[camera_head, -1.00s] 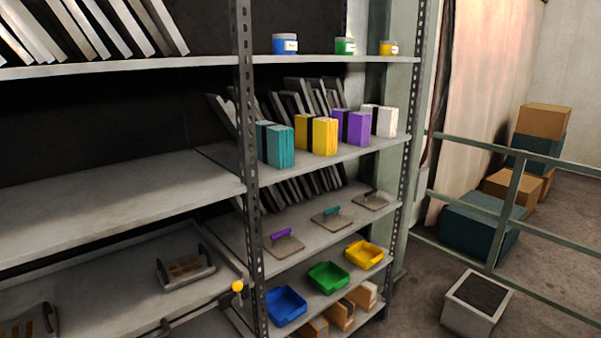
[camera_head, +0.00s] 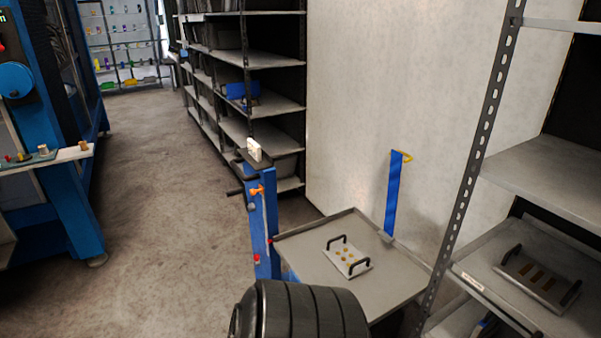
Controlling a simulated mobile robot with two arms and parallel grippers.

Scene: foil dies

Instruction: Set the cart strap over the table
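A blue cart strap (camera_head: 394,195) stands upright at the back right edge of a grey table (camera_head: 310,262). A yellow hook or buckle (camera_head: 403,157) is at its top end, and its lower end meets a small grey fitting at the table edge. The strap is not lying across the table top. A flat metal plate with two black handles (camera_head: 347,257) and several brass-coloured spots lies on the table. Neither of my grippers is in view. A dark ribbed part at the bottom centre looks like my own arm and hides the table's front left corner.
A blue post (camera_head: 262,222) with an orange knob stands at the table's left. A metal rack (camera_head: 545,180) with a handled plate is close on the right. A blue machine (camera_head: 70,180) stands far left. The floor (camera_head: 165,200) between is clear.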

